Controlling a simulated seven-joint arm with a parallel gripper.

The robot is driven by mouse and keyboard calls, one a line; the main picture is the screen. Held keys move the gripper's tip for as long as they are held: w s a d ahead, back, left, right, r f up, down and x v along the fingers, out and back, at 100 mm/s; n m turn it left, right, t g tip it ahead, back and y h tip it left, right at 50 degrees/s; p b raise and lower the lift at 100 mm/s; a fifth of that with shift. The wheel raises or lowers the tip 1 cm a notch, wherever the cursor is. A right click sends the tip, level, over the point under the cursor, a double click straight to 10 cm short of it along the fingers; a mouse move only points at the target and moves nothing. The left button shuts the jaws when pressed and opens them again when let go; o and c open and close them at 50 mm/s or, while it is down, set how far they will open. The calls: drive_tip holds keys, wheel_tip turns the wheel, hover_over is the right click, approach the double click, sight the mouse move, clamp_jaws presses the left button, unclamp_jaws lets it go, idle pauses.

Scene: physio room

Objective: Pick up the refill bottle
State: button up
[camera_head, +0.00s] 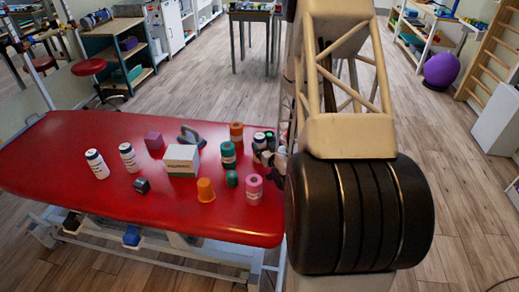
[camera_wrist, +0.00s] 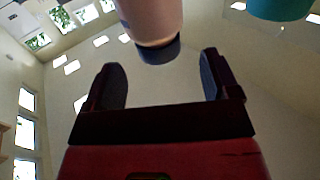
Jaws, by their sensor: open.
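Two white bottles with dark caps, a left one (camera_head: 96,164) and a right one (camera_head: 128,157), stand upright on the left part of the red treatment table (camera_head: 60,150). I cannot tell which bottle is the refill bottle. My gripper (camera_wrist: 163,72) is open and empty in the wrist view. A pale bottle-like thing with a dark cap (camera_wrist: 158,50) shows beyond the fingertips, apart from both fingers. In the head view my arm hides much of the table's right end, where small dark-capped containers (camera_head: 259,140) stand close together.
Near the table's right side stand a pink roll (camera_head: 254,190), a teal roll (camera_head: 228,155), an orange cup (camera_head: 206,190) and an orange roll (camera_head: 236,132). The table's front left is clear.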

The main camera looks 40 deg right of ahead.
sight(262, 140)
drive_tip(key=shift+w+d, duration=0.25)
drive_tip(key=shift+w, duration=1.05)
drive_tip(key=shift+w+d, duration=0.2)
drive_tip(key=shift+w, duration=1.05)
drive_tip(key=c, duration=1.4)
drive_tip(key=shift+r, duration=0.15)
drive_tip(key=shift+r, duration=4.85)
